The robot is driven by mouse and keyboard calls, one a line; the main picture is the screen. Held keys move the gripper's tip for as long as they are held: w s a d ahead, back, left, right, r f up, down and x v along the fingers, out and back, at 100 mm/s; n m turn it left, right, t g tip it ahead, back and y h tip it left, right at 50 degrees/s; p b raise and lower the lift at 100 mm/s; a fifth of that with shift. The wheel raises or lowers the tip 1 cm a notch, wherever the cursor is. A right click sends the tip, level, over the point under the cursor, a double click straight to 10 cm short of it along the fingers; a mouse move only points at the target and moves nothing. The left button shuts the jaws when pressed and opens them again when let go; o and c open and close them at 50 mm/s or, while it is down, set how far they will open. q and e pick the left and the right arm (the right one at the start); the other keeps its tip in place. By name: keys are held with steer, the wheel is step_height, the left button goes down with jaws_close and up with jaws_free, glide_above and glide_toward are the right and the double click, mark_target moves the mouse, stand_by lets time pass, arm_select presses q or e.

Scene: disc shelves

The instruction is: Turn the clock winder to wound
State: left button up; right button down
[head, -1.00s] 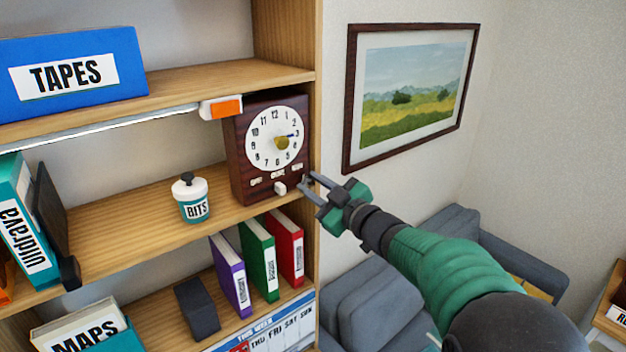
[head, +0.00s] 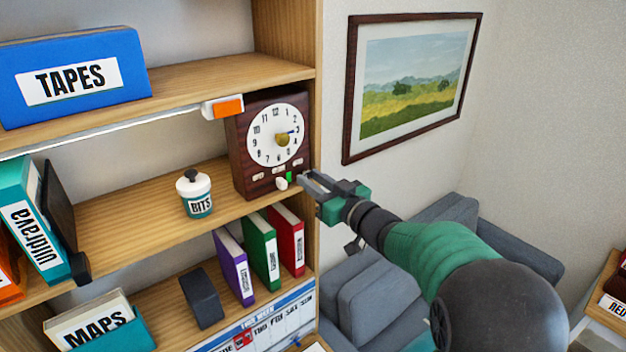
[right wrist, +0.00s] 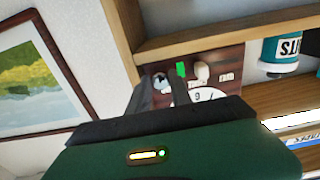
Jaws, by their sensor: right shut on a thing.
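The clock (head: 258,156) is a dark brown box with a white dial (head: 263,146), standing at the right end of the middle shelf. Small label plates and a white knob (head: 281,184) are on its lower front, with a bright green patch (head: 290,177) beside the knob. My right gripper (head: 304,179) is at the clock's lower right corner. In the right wrist view its fingers (right wrist: 161,88) are closed around a small pale round knob (right wrist: 160,81), apparently the winder, mostly hidden by the fingers. Its pointing is unclear. My left gripper is out of view.
A white BITS jar (head: 195,194) stands left of the clock. The shelf's upright side panel (head: 313,235) is close to my right gripper. Purple, green and red books (head: 259,256) stand below. A framed picture (head: 415,85) hangs on the wall; a grey sofa (head: 400,275) is below it.

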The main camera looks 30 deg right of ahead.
steer(key=shift+f, duration=0.4)
steer(key=c, duration=1.5)
jaws_free()
steer(key=shift+c, duration=0.2)
steer(key=o, duration=0.4)
steer(key=shift+w+r, duration=0.1)
steer(key=shift+r, duration=0.1)
steer(key=shift+c, duration=0.2)
steer(key=shift+d, duration=0.1)
steer(key=s+d+b, duration=0.1)
steer(key=s+b, duration=0.3)
steer(key=s, duration=1.2)
steer(key=shift+s+d+b, duration=0.15)
steer(key=shift+s+b, duration=0.15)
steer(key=shift+s, duration=0.05)
